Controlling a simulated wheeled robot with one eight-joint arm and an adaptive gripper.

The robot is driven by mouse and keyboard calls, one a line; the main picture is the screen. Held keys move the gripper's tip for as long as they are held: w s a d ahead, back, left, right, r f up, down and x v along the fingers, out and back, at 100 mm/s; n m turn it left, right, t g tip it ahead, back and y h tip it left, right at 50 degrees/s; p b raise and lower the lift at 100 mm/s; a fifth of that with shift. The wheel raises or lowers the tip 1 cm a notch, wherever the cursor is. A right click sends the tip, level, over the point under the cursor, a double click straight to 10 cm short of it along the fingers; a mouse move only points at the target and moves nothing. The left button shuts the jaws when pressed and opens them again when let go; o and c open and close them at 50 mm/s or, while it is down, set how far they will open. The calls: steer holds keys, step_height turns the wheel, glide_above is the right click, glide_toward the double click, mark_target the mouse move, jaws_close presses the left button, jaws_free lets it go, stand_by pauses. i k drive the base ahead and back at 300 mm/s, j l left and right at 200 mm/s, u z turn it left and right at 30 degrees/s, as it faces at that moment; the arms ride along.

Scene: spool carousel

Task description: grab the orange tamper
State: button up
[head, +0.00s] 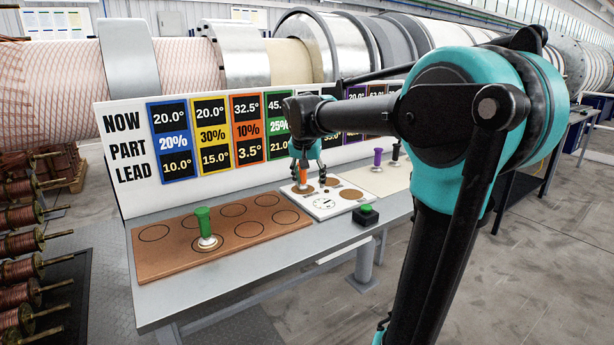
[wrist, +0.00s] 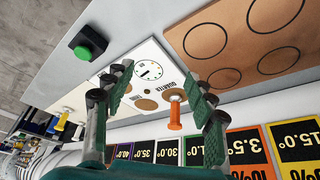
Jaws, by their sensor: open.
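The orange tamper (head: 303,176) stands upright on a brown circle of the white dial board, below my gripper (head: 306,163) in the head view. In the wrist view the orange tamper (wrist: 174,114) shows in the gap between the two green finger pads of my gripper (wrist: 158,88), closer to the right-hand pad. My gripper is open and empty. I see no contact with the tamper. How deep it sits between the fingers is hard to tell.
The white board (head: 325,209) bears a dial and brown circles. A green tamper (head: 203,222) stands on the brown board (head: 160,262) to the left. Purple (head: 378,158) and black (head: 396,151) tampers stand to the right. A green button box (head: 366,214) sits at the front edge. A sign panel (head: 127,145) stands behind.

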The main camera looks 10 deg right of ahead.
mark_target(302, 187)
steer(key=i+l+u, duration=0.1)
steer(key=i, duration=0.3)
steer(key=i+l, duration=0.3)
steer(key=i+l+u, duration=0.15)
steer(key=i, duration=0.3)
